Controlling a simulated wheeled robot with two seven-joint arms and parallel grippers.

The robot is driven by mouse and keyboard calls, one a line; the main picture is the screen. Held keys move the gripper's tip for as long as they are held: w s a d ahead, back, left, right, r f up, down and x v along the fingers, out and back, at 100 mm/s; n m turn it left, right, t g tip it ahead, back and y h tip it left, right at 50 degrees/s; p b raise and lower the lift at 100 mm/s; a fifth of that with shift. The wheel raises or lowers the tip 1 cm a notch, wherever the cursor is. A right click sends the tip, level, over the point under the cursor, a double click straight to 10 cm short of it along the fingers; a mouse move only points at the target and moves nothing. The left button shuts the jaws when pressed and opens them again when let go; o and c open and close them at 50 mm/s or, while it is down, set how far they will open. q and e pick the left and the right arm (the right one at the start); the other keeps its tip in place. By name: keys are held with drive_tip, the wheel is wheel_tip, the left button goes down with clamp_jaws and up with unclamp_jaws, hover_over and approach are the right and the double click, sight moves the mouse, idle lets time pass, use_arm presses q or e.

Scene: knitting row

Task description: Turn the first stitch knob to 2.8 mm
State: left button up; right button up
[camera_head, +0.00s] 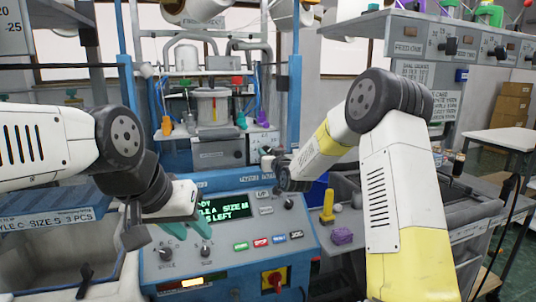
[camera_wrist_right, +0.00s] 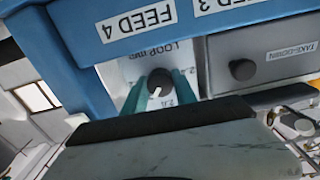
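In the right wrist view, a round dark knob (camera_wrist_right: 160,82) with a white pointer mark sits on a white plate lettered "LOOP (mm)", seen upside down. The pointer is toward the lower left of the picture; the scale numbers are partly hidden. My right gripper (camera_wrist_right: 158,90) has one teal finger on each side of the knob, very close to it; whether they touch it is unclear.
Labels "FEED 4" (camera_wrist_right: 137,23) and "FEED 3" are on the blue beam beside the knob. A grey box with a "TAKE-DOWN" label and a dark knob (camera_wrist_right: 243,69) is close by.

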clamp_jaws()
drive_tip(key=n, duration=0.4)
drive_tip(key=shift+n, duration=2)
drive_tip(key=o, duration=0.8)
unclamp_jaws()
drive_tip(key=shift+c, duration=0.2)
